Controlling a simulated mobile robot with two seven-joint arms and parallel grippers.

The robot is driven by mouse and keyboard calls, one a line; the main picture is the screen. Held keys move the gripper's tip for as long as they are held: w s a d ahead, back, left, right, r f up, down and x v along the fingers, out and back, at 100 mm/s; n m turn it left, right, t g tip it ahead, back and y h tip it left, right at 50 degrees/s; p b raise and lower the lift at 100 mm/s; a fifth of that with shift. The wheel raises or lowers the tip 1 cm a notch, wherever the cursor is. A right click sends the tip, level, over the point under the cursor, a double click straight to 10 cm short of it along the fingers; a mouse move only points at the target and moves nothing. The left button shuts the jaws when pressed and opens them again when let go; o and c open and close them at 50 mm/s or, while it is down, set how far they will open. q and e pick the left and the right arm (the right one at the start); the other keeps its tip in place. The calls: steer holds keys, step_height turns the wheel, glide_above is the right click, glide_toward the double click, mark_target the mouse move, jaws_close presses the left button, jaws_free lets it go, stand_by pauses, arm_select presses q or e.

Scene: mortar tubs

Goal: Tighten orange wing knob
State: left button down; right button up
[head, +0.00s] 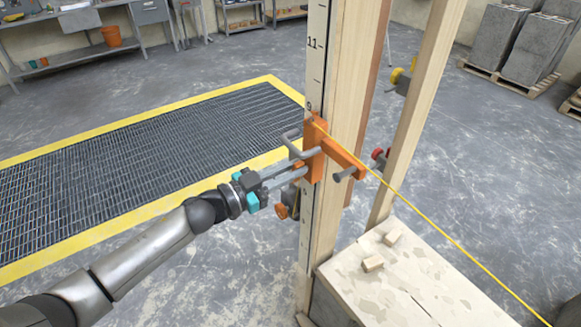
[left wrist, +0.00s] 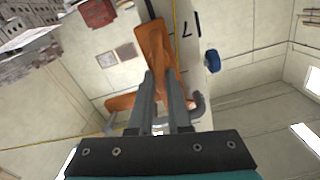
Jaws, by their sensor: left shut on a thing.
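An orange bracket (head: 316,152) sits on the pale wooden post, with an arm reaching right and a bent grey rod (head: 291,142) at its left. My left gripper (head: 304,162) has its two grey fingertips at the bracket's left side and is shut on it. In the left wrist view, the bracket (left wrist: 155,42) shows beyond and between the fingertips (left wrist: 161,76), with the grey hook beside them. An orange knob-like piece (head: 281,211) with a dark block shows just below the fingers; the gripper is apart from it. My right gripper is out of view.
A yellow line runs from the bracket to the lower right. A second post (head: 423,105) carries yellow (head: 397,76) and red (head: 380,155) knobs. A spattered bench top (head: 420,275) with small wooden blocks stands right. A floor grating (head: 120,165) lies left. A blue knob (left wrist: 212,61) shows in the wrist view.

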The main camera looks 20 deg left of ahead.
arm_select(q)
steer(key=m, duration=0.7)
steer(key=shift+s+d+f+b, duration=0.3)
steer(key=shift+d+f, duration=0.05)
steer(key=shift+f, duration=0.05)
steer(key=m, duration=0.1)
steer(key=m+b, duration=0.1)
steer(key=m, duration=0.3)
steer(key=shift+s+d+f+b, duration=0.1)
steer(key=shift+f+b, duration=0.2)
steer(key=shift+m+b, duration=0.4)
steer(key=shift+m, duration=1.2)
steer(key=c, duration=0.9)
jaws_free()
steer(key=shift+o, duration=0.2)
steer(key=shift+f, duration=0.1)
